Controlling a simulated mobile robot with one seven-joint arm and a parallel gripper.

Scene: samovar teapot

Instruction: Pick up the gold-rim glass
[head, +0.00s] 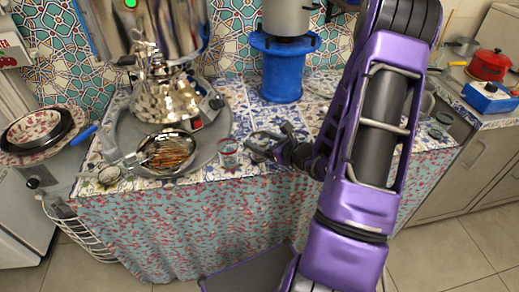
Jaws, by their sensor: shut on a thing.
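My gripper (265,140) reaches in from the right over the front part of the tiled table, to the right of the tray. Its dark fingers are closed around a small clear glass (263,137), which I take to be the gold-rim glass. The glass is partly hidden by the fingers, and its rim colour is too small to make out. I cannot tell whether it touches the table. Another small glass (229,154) stands just left of my gripper, near the right edge of the round metal tray (120,146).
A shiny samovar (160,97) stands on the tray behind a metal strainer bowl (167,152) with brown contents. A blue barrel-shaped stand (277,72) bears a pot (287,18) at the back. Plates (42,128) lie at left. A red pot (489,65) stands on the right counter.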

